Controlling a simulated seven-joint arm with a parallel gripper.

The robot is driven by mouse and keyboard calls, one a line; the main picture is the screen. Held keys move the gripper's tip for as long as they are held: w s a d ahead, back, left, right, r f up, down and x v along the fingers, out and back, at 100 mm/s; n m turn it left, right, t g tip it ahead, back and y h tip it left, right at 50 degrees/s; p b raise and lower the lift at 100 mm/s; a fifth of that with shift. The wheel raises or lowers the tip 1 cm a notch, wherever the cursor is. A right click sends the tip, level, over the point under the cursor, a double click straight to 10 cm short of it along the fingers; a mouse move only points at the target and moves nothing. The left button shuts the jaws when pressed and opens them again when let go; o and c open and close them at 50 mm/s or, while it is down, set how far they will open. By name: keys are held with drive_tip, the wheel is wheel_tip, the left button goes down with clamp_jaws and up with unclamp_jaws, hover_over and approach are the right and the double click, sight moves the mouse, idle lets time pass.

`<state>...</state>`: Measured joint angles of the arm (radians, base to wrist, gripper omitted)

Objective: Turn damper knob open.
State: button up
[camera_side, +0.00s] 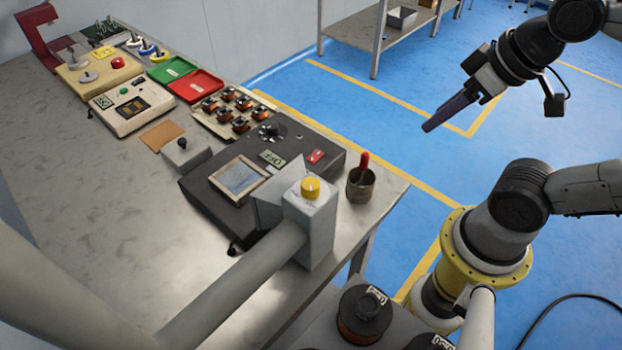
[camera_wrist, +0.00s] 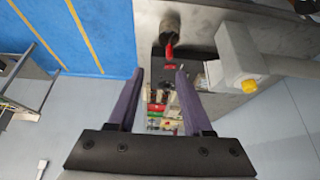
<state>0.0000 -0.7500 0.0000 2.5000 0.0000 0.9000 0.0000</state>
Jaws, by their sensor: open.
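The damper knob (camera_side: 311,187) is a yellow cap on top of a grey upright box (camera_side: 312,230), at the end of a thick grey duct (camera_side: 235,285). A pale mark shows on its top, too small to read its setting surely. In the wrist view the yellow knob (camera_wrist: 249,86) is on the right, outside the fingers. My gripper (camera_side: 430,127) has purple fingers and is in the air, right of and apart from the knob in the side view. In the wrist view my gripper (camera_wrist: 157,72) is open, with nothing held between the fingers.
A dark winder unit (camera_side: 218,205) with a small screen stands beside the box. A cup (camera_side: 360,186) holding a red-handled tool is close to the knob. Coil trays and control boxes (camera_side: 125,108) fill the far bench. The floor area (camera_side: 400,125) right of the bench is clear.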

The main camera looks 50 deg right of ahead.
drive_tip(key=shift+o, duration=1)
drive_tip(key=shift+w, duration=0.1)
drive_tip(key=w+d+r+n+t, duration=0.1)
drive_tip(key=w+r+n+t, duration=0.25)
drive_tip(key=w, duration=0.35)
drive_tip(key=w+r+n+t, duration=0.3)
drive_tip(key=w+t, duration=0.2)
drive_tip(key=w, duration=0.2)
drive_tip(key=n+g+y, duration=0.4)
drive_tip(key=y, duration=1.1)
approach(301, 187)
drive_tip(key=shift+x, duration=5.8)
